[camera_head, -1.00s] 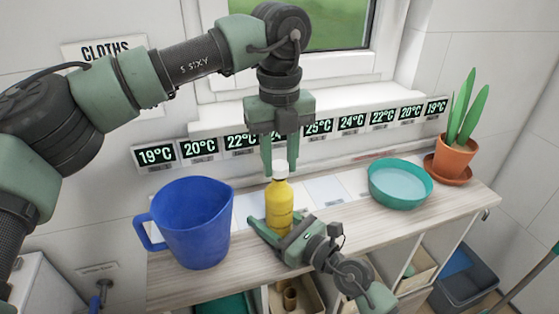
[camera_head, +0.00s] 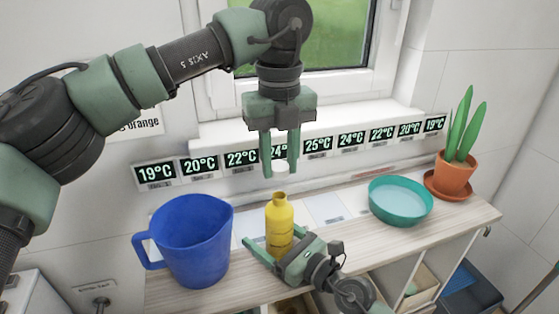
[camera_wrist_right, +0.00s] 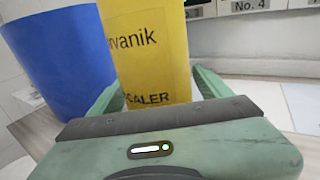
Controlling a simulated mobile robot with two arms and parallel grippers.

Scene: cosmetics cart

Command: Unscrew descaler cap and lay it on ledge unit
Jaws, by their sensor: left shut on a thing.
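The yellow descaler bottle (camera_head: 279,225) stands upright on the wooden top of the ledge unit (camera_head: 345,237), its neck uncovered. My left gripper (camera_head: 281,163) points down and is shut on the white cap (camera_head: 281,169), held above the bottle with a clear gap between. My right gripper (camera_head: 270,247) comes in low from the front right, its fingers on both sides of the bottle's lower body.
A blue jug (camera_head: 190,245) stands left of the bottle. A teal bowl (camera_head: 401,203) and a potted plant (camera_head: 455,172) stand to the right. A row of temperature labels (camera_head: 241,160) runs behind. Bare top lies between bottle and bowl.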

